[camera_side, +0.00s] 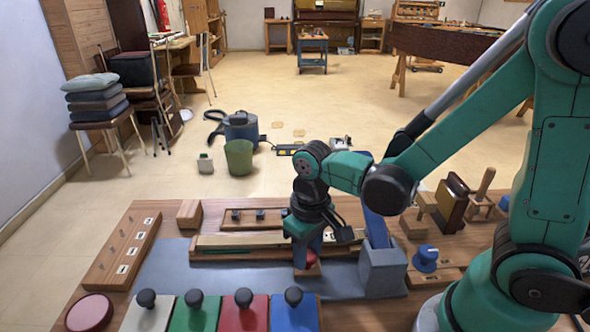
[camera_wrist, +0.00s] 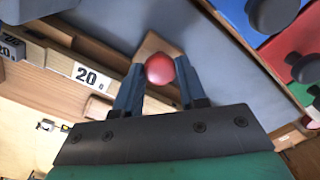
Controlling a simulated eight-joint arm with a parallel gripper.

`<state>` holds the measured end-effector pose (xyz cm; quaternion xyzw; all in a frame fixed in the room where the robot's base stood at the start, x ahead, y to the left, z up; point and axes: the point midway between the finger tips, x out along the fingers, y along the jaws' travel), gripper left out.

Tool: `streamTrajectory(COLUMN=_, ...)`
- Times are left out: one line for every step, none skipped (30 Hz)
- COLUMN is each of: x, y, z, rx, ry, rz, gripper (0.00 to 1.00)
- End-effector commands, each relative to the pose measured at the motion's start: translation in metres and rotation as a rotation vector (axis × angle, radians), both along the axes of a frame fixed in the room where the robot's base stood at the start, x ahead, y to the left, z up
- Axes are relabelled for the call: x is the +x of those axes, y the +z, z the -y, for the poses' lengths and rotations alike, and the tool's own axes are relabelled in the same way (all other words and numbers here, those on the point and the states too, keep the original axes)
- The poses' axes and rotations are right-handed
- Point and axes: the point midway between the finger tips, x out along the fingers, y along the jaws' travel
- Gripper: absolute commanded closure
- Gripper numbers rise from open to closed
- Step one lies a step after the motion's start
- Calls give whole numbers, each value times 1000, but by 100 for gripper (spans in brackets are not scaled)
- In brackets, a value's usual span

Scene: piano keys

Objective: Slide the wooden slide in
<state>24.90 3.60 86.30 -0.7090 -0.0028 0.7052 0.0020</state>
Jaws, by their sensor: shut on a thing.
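The wooden slide (camera_wrist: 151,43) is a light wooden piece with a round red knob (camera_wrist: 159,69). In the wrist view, the two blue fingers of my gripper (camera_wrist: 159,72) stand on either side of the knob, shut on it. In the side view, my gripper (camera_side: 309,254) points down over the slide (camera_side: 305,271) at the right end of a long wooden rail (camera_side: 235,248). The fingers hide much of the knob there. I cannot tell how far the slide sits inside the rail.
Colored panels with black knobs, such as the red one (camera_side: 243,314), line the front. A grey block (camera_side: 382,268) with a blue upright stands right of my gripper. A pegged board (camera_side: 123,249) lies left. The grey-blue mat (camera_side: 165,275) has bare room.

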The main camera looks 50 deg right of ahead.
Motion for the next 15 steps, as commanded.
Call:
streamTrajectory(x=-3, y=0, z=3, rx=-9, ry=-3, rz=-6, gripper=100)
streamTrajectory(x=-3, y=0, z=4, rx=-9, ry=-3, rz=-7, gripper=100)
streamTrajectory(x=-3, y=0, z=4, rx=-11, ry=-2, rz=-8, gripper=100)
streamTrajectory(x=-4, y=0, z=4, rx=-11, ry=-3, rz=-9, gripper=100)
streamTrajectory(x=-4, y=0, z=4, rx=-12, ry=-3, rz=-10, gripper=100)
streamTrajectory(x=-4, y=0, z=4, rx=-13, ry=-3, rz=-10, gripper=100)
streamTrajectory(x=-4, y=0, z=4, rx=-13, ry=-3, rz=-10, gripper=100)
streamTrajectory(x=-4, y=0, z=4, rx=-13, ry=-3, rz=-10, gripper=100)
streamTrajectory(x=-4, y=-1, z=5, rx=-14, ry=-4, rz=-10, gripper=56)
streamTrajectory(x=-4, y=-1, z=4, rx=-13, ry=-4, rz=-11, gripper=47)
streamTrajectory(x=-4, y=-1, z=4, rx=-13, ry=-4, rz=-10, gripper=39)
streamTrajectory(x=-4, y=-1, z=4, rx=-12, ry=-3, rz=-10, gripper=32)
streamTrajectory(x=-4, y=0, z=4, rx=-12, ry=-3, rz=-9, gripper=32)
streamTrajectory(x=-3, y=0, z=4, rx=-11, ry=-3, rz=-9, gripper=32)
streamTrajectory(x=-3, y=0, z=4, rx=-11, ry=-3, rz=-8, gripper=32)
